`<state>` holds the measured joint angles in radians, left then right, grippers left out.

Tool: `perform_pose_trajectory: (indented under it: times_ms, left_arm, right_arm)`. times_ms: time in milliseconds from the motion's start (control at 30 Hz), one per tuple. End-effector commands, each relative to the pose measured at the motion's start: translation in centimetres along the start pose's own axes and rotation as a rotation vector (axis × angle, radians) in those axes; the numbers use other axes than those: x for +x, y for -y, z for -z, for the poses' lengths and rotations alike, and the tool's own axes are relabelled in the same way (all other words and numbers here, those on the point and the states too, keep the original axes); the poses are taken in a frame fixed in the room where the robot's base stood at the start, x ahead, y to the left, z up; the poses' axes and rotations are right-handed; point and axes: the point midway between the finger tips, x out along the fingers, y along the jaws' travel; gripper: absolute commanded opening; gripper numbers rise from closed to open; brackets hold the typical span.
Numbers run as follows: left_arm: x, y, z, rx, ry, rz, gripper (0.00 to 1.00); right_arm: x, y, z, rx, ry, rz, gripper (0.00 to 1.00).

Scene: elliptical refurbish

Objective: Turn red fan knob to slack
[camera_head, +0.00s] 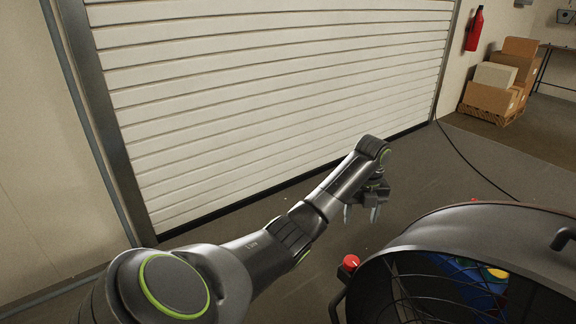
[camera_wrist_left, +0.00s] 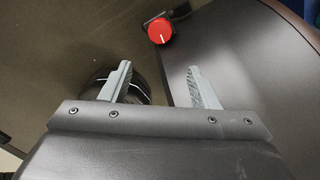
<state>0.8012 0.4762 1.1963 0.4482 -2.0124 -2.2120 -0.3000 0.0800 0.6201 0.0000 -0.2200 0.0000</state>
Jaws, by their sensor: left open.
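The red fan knob (camera_head: 350,262) sticks out at the left side of the dark drum fan (camera_head: 440,235) in the head view. In the left wrist view the red knob (camera_wrist_left: 160,31) has a white line on its face and lies beyond the fingertips, above the gap between them. My left gripper (camera_head: 362,212) is open and empty. It hangs above and beyond the knob in the head view, apart from it. Its two grey fingers (camera_wrist_left: 160,75) also show in the wrist view, with the fan's dark casing (camera_wrist_left: 240,55) behind the right one. My right gripper is not in view.
A closed white roller shutter (camera_head: 270,80) fills the back. Cardboard boxes (camera_head: 490,98) on a pallet and a red fire extinguisher (camera_head: 474,30) are at the upper right. A black cable crosses the floor. Blue and yellow items (camera_head: 480,275) show through the fan's grille.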

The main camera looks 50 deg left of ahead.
Motion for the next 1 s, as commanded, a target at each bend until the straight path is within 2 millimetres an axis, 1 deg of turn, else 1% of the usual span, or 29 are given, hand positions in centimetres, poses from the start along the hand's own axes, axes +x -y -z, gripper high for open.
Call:
perform_pose_trajectory:
  times_ms: [33,200,600,1000]
  left_arm:
    - [1.1,-0.3,0.3,-0.034,-0.002,-0.005,0.55]
    - [4.4,-1.1,1.1,-0.17,0.016,0.0,0.55]
    - [11.6,-3.7,3.7,-0.491,0.048,0.021,0.55]
    - [18.5,-6.7,5.8,-0.806,0.061,0.045,0.55]
  right_arm:
    - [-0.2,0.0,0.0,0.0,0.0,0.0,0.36]
    - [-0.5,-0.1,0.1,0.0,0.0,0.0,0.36]
    - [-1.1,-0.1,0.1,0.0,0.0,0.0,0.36]
    - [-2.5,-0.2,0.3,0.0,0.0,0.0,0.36]
